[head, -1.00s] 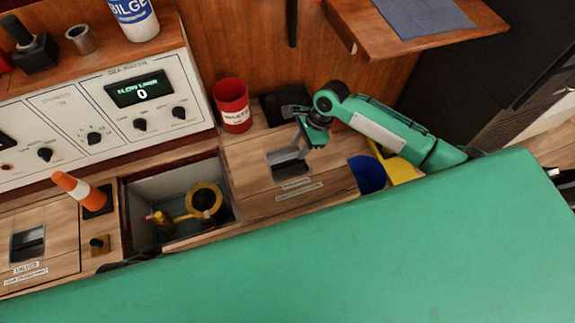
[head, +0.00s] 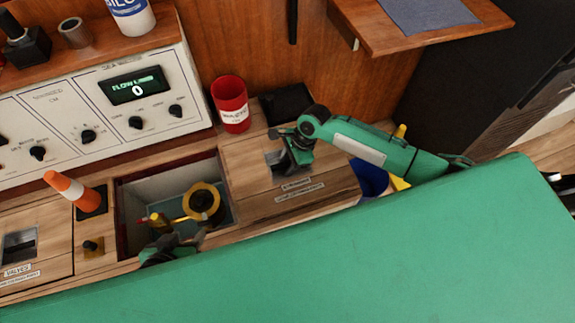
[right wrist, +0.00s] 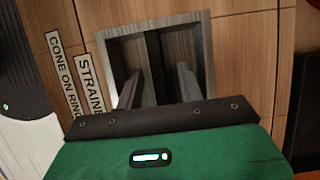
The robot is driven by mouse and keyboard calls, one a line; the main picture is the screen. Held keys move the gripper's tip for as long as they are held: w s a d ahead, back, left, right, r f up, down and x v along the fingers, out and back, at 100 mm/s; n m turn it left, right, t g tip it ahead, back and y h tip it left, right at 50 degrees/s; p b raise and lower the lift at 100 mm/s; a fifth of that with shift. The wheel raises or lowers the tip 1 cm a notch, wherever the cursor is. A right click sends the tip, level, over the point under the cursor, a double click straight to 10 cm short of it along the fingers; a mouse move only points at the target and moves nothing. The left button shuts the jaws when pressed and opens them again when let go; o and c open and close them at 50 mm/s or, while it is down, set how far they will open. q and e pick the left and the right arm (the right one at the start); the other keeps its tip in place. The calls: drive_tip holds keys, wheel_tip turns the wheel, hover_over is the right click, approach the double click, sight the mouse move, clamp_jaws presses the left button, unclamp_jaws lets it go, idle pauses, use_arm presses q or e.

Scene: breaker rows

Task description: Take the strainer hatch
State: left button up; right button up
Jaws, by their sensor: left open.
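The strainer hatch (head: 320,190) is a wooden panel with white labels and a recessed grip, lying flat in the bench right of an open well. In the right wrist view its recess (right wrist: 203,55) has a dark bar (right wrist: 154,65) down the middle, beside the partly visible "STRAINER" label. My right gripper (head: 283,165) is at this recess. In the right wrist view its fingers (right wrist: 158,88) are apart, one on either side of the bar, with gaps visible. My left gripper (head: 185,243) is open and empty at the well's front edge.
The open well (head: 150,193) holds a yellow ring-shaped part (head: 203,203). A red can (head: 231,104) and dark tray (head: 287,103) stand behind the hatch. A blue bucket (head: 370,178) is to the right.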

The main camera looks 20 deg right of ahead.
drive_tip(key=shift+f+p, duration=0.1)
drive_tip(key=shift+p, duration=0.35)
idle(0.5)
clamp_jaws()
drive_tip(key=shift+f, duration=0.1)
idle(1.0)
